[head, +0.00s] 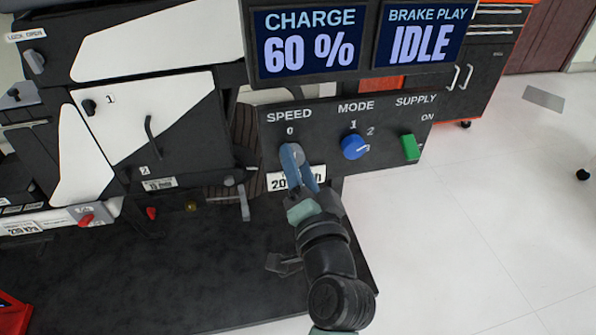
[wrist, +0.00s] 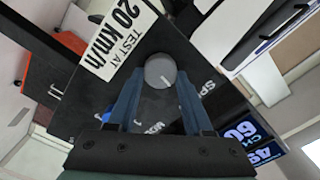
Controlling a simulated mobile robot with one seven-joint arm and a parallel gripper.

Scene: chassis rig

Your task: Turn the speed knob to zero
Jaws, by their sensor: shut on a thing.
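The speed knob (head: 298,152) is a round grey knob on the dark control panel, under the label SPEED and a 0 mark. In the wrist view the knob (wrist: 160,70) shows as a grey disc between my fingertips. My gripper (head: 293,160) reaches up to it from below, its two blue fingers on either side of the knob. In the wrist view my gripper (wrist: 158,82) is shut on the knob. The fingers hide part of the knob in the head view, and I cannot tell where its pointer stands.
A blue mode knob (head: 354,147) and a green supply switch (head: 410,147) sit to the right on the same panel. Above are a screen reading CHARGE 60 % (head: 308,42) and one reading BRAKE PLAY IDLE (head: 421,36). A white sign (wrist: 110,40) reads TEST AT 20 km/h.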

